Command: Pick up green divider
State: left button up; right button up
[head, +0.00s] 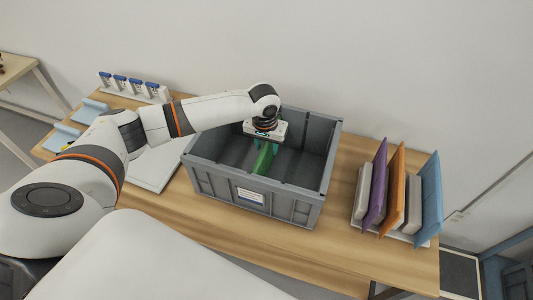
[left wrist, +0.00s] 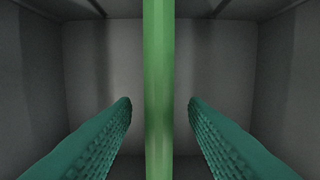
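The green divider (head: 264,160) stands upright inside the grey crate (head: 253,196). In the left wrist view the divider (left wrist: 159,90) runs as a narrow green strip down the middle. My left gripper (head: 262,146) reaches down into the crate from above. In the left wrist view its two teal fingers (left wrist: 160,104) are apart, one on each side of the divider, with a gap on both sides. The lower part of the divider is hidden by the crate's front wall in the head view. My right gripper is not in view.
The crate stands on a wooden table (head: 200,214). A rack at the right holds purple, orange, blue and grey panels (head: 396,190). A white board (head: 158,168) lies left of the crate. A white holder with blue-topped items (head: 134,86) and light-blue pieces (head: 62,137) are farther left.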

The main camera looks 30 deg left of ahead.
pick_arm(q)
jog(key=shift+w+f, duration=0.15)
jog(key=shift+f, duration=0.8)
jog(key=shift+c, duration=0.3)
grip_shut()
jog(key=shift+r, duration=0.15)
notch_tip(320, 180, up, 28)
jog(key=b, duration=0.1)
